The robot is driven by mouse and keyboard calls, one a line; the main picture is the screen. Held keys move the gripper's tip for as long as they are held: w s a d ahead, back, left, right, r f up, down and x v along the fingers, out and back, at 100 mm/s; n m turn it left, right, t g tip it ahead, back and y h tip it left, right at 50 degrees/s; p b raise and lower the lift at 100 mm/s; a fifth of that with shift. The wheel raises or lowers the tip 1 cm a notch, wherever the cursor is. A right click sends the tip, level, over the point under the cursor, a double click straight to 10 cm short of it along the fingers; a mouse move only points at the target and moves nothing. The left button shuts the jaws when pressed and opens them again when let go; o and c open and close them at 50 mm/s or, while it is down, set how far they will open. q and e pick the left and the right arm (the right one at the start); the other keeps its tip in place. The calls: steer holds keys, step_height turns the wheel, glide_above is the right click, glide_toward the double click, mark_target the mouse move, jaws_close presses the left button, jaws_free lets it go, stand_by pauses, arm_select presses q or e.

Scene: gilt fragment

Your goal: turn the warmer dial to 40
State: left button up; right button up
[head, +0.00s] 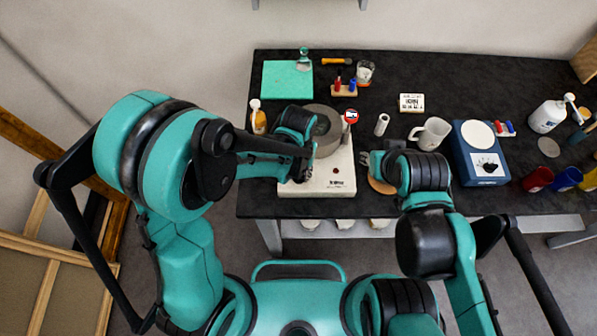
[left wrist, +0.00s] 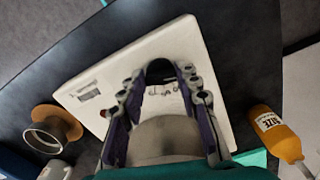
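The warmer is a white slab (head: 315,188) with a grey round vessel (head: 326,140) on its back part and a small red spot on its front. My left gripper (head: 306,160) is over its left side. In the left wrist view the fingers (left wrist: 163,88) are apart over the white plate (left wrist: 88,80). A dark rounded piece (left wrist: 160,69), apparently the dial, shows between the fingertips; I cannot tell whether they touch it. Its setting is not readable. My right gripper (head: 368,160) hangs right of the warmer; its opening is unclear.
A brown disc (head: 381,186) lies under my right gripper. A white mug (head: 431,133) and a blue meter box (head: 481,155) stand to the right. An orange bottle (head: 259,120) stands left of the warmer. A green mat (head: 287,80) lies behind.

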arm_select(q)
steer(key=shift+m, duration=0.3)
steer(key=shift+f+m+b, duration=0.1)
steer(key=shift+m+b, duration=0.45)
steer(key=shift+m, duration=0.35)
steer(key=shift+a+m+b, duration=0.1)
steer(key=shift+m+b, duration=0.45)
steer(key=shift+m, duration=1.15)
steer(key=o, duration=1.1)
